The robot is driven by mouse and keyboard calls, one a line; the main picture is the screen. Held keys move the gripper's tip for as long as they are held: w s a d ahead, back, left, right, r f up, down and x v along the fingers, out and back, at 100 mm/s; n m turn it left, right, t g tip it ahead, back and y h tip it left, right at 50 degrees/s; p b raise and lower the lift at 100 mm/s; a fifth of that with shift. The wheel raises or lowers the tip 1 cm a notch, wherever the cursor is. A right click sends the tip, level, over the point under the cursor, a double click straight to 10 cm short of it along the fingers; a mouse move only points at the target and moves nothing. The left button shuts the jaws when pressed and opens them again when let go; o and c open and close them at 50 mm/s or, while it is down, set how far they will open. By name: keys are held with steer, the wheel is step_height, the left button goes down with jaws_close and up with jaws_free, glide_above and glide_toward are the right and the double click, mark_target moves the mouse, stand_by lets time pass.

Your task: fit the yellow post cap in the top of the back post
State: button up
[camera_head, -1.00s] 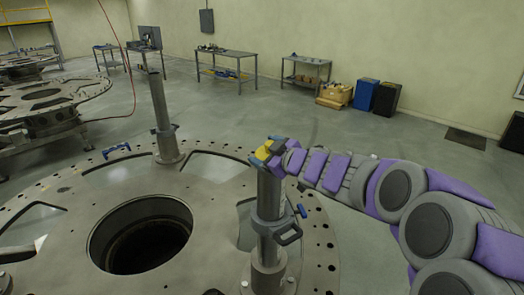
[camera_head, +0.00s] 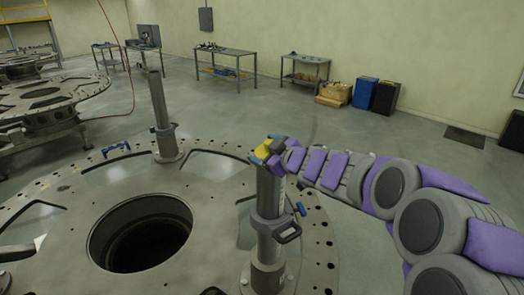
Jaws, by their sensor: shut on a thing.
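The yellow post cap (camera_head: 262,152) is between the jaws of my gripper (camera_head: 268,150), at the top of the near right post (camera_head: 269,205). My gripper is shut on the cap, and its jaws partly hide it. Whether the cap sits in the post's opening or just above it cannot be told. Another upright post (camera_head: 159,115) stands farther back on the left, with no cap visible on it. Both posts rise from the round metal turret plate (camera_head: 90,205).
The plate has a large round hole (camera_head: 140,235) in its middle. A clamp with a handle (camera_head: 287,233) juts from the near post. A blue handle (camera_head: 116,148) lies at the plate's far edge. Workbenches (camera_head: 225,62) and bins (camera_head: 366,92) stand by the back wall.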

steer(key=shift+r, duration=0.15)
steer(key=shift+w+a, duration=0.1)
steer(key=shift+w, duration=0.05)
stand_by(0.5)
steer(key=shift+r+p, duration=0.75)
steer(key=shift+p, duration=0.35)
steer(key=shift+a, duration=0.15)
stand_by(0.5)
steer(key=shift+f, duration=0.5)
steer(key=shift+r+p, duration=0.85)
steer(key=shift+p, duration=0.15)
stand_by(1.0)
steer(key=shift+f+b, duration=0.65)
steer(key=shift+f, duration=0.2)
stand_by(0.5)
steer(key=o, duration=1.4)
